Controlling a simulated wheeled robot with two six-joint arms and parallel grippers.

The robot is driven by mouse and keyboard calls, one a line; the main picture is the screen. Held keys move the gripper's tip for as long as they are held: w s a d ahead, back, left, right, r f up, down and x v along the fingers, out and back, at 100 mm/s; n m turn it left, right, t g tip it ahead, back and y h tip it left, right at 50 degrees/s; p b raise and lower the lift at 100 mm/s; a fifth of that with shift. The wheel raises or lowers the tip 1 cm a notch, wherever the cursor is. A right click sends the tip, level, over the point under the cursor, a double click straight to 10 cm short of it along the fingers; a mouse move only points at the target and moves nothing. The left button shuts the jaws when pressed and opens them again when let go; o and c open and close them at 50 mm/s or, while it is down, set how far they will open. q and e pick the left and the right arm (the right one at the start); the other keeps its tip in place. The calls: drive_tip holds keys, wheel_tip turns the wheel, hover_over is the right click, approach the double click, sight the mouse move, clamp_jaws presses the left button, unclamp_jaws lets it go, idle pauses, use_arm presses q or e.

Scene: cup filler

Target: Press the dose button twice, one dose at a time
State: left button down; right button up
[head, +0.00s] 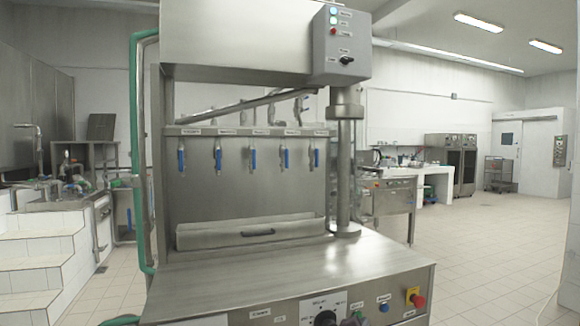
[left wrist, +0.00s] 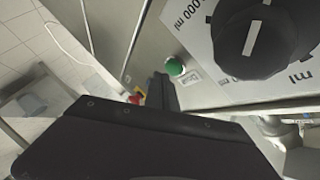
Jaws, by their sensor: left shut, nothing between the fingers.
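A green round button (left wrist: 175,67) with a small white label sits on the steel front panel, beside a black dial knob (left wrist: 255,40) marked in ml. I cannot read the button's label for sure. In the head view the green button (head: 357,317) and the knob (head: 326,318) are at the bottom edge. My left gripper (left wrist: 161,86) is shut and empty, its dark fingers near the green button in the left wrist view. I cannot tell whether they touch the panel. The gripper's dark body hides the lower part of that view. My right gripper is not in view.
A blue button (head: 384,305) and a red emergency stop (head: 417,299) on yellow sit right of the green button. The steel worktop (head: 270,270) is clear. Several blue-handled taps (head: 252,159) hang above it. A green hose (head: 137,150) runs down the left side.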

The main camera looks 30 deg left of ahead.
use_arm(q)
drive_tip(key=shift+w+a, duration=0.15)
drive_tip(key=shift+a, duration=0.05)
drive_tip(key=shift+w+a, duration=0.15)
drive_tip(key=shift+a, duration=0.05)
idle(0.6)
drive_tip(key=shift+s+d, duration=0.4)
drive_tip(key=shift+d, duration=0.15)
drive_tip(key=s+d, duration=0.3)
drive_tip(key=d, duration=0.1)
drive_tip(key=shift+s+d+p, duration=0.35)
drive_tip(key=shift+p, duration=0.05)
idle(0.3)
